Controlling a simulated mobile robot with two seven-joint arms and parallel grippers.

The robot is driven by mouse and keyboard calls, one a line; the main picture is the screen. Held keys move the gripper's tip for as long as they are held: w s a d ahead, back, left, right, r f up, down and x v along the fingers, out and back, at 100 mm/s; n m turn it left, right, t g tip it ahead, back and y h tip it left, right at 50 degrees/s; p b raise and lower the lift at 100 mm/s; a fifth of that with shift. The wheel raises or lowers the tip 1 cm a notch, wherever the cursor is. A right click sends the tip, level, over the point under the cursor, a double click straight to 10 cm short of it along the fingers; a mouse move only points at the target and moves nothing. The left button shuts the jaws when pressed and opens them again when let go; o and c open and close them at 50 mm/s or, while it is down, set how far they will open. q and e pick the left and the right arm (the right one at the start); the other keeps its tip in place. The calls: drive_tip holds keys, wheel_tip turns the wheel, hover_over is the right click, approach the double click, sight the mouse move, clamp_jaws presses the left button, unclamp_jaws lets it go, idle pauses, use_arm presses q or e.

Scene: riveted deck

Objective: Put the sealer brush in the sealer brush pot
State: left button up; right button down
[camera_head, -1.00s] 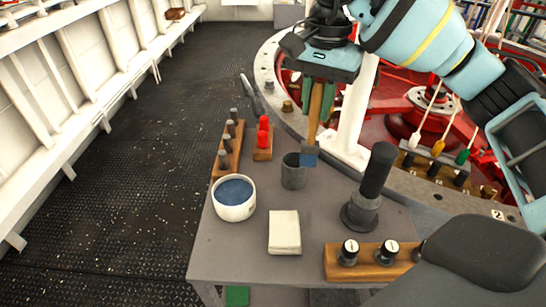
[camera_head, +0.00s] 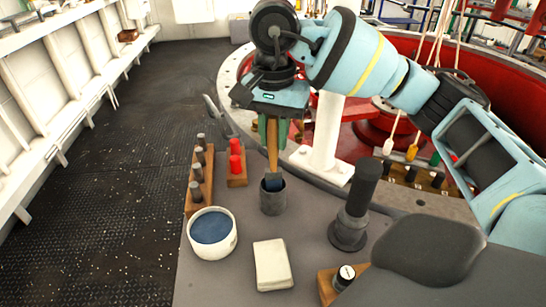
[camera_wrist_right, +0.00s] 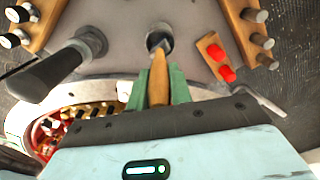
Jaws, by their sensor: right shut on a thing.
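The sealer brush (camera_head: 272,150) has a wooden handle and a dark blue head, and hangs upright, head down. My right gripper (camera_head: 275,130) is shut on its handle. The grey sealer brush pot (camera_head: 273,200) stands on the grey table directly below; the brush head is at its mouth, its lower end hidden by the rim. In the right wrist view the handle (camera_wrist_right: 159,80) sits between the green fingers, and the head points into the dark opening of the pot (camera_wrist_right: 160,34). My left gripper is not in view.
A white bowl of blue liquid (camera_head: 212,232) and a white block (camera_head: 272,265) stand in front of the pot. A dark upright tool (camera_head: 356,205) stands right. Wooden racks with grey pegs (camera_head: 199,178) and red pegs (camera_head: 236,165) stand left.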

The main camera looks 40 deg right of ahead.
sight(274, 169)
wheel_tip(274, 169, down, 4)
drive_tip(key=shift+f, duration=0.55)
drive_tip(key=c, duration=1.3)
unclamp_jaws()
drive_tip(key=shift+o, duration=0.2)
